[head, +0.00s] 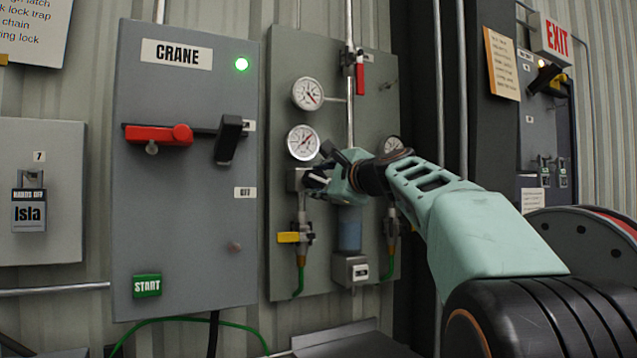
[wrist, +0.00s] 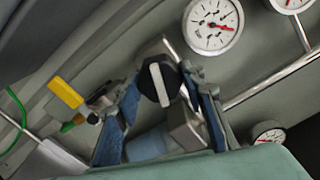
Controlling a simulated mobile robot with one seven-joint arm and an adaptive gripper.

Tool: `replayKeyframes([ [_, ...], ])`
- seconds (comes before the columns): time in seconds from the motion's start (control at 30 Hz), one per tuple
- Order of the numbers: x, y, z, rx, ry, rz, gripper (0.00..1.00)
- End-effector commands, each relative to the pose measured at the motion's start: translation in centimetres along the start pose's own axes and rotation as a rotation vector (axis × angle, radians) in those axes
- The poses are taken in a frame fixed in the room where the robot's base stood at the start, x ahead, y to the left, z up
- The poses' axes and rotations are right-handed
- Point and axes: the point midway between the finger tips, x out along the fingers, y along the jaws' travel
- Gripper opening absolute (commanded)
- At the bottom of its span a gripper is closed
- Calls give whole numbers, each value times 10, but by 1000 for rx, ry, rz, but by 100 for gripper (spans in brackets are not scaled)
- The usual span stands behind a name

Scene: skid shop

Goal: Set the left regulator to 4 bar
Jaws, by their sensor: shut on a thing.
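The left regulator (head: 295,180) is a grey block on the panel with a black knob (wrist: 156,83) that carries a white bar. Its white gauge (head: 303,142) sits just above it and also shows in the wrist view (wrist: 213,24), with a red needle; the figures are too small to read surely. My gripper (head: 318,178) is at the regulator's front, its blue-padded fingers (wrist: 168,92) on either side of the knob, shut on it. In the head view my gripper hides much of the knob.
A second gauge (head: 308,94) is above, and the right regulator's gauge (head: 392,146) is partly behind my arm. A yellow valve lever (head: 289,237) is below the left regulator. The grey CRANE box (head: 185,260) with its red handle (head: 158,134) stands close left.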

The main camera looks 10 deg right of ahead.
Motion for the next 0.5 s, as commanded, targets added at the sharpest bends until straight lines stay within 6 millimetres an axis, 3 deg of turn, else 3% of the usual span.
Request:
replayKeyframes([
  [0.37,0,-1,0,-2,0,-2,13],
  [0.4,0,-1,0,-2,0,-2,41],
  [0.5,0,-1,0,-2,0,-1,52],
])
